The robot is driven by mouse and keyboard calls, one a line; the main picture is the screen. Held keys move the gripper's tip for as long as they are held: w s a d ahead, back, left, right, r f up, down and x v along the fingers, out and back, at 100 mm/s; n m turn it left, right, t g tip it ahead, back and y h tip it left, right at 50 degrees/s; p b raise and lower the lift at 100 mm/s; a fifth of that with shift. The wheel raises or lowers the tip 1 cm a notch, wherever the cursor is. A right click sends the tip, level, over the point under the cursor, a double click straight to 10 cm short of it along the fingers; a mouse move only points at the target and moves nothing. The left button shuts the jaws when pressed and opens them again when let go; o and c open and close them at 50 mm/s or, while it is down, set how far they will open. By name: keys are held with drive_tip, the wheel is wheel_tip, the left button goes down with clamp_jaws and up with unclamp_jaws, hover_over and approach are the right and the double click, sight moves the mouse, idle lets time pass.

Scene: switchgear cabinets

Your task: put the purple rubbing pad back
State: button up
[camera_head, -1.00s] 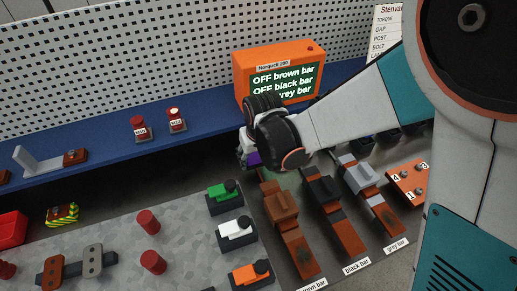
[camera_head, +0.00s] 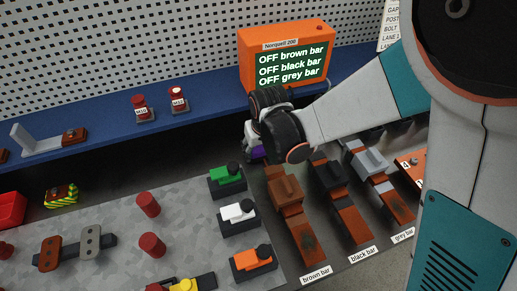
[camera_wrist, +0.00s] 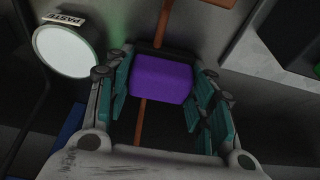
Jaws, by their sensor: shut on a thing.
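The purple rubbing pad (camera_wrist: 162,80) sits between the teal fingers of my gripper (camera_wrist: 162,92) in the wrist view. My gripper is shut on it. In the head view my gripper (camera_head: 256,146) is behind the green block, beside the upper end of the brown bar (camera_head: 306,240). Only a small purple patch of the pad (camera_head: 257,153) shows there, and my wrist hides the rest. I cannot tell from these views whether the pad touches anything beneath it.
Black (camera_head: 350,222) and grey (camera_head: 397,204) bars lie to the right. An orange display box (camera_head: 243,68) stands behind. A round tin labelled PASTE (camera_wrist: 65,50) is near my gripper.

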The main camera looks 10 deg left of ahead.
drive_tip(key=shift+s+d+f, duration=0.1)
drive_tip(key=shift+s+f, duration=0.05)
drive_tip(key=shift+f, duration=0.1)
drive_tip(key=o, duration=1.3)
drive_tip(key=shift+f, duration=0.2)
drive_tip(key=shift+r, duration=0.1)
drive_tip(key=shift+r, duration=0.1)
drive_tip(key=shift+r+p, duration=0.45)
drive_tip(key=shift+p, duration=0.15)
drive_tip(key=p+v, duration=0.8)
drive_tip(key=v, duration=0.5)
drive_tip(key=shift+r, duration=0.3)
drive_tip(key=shift+s, duration=0.1)
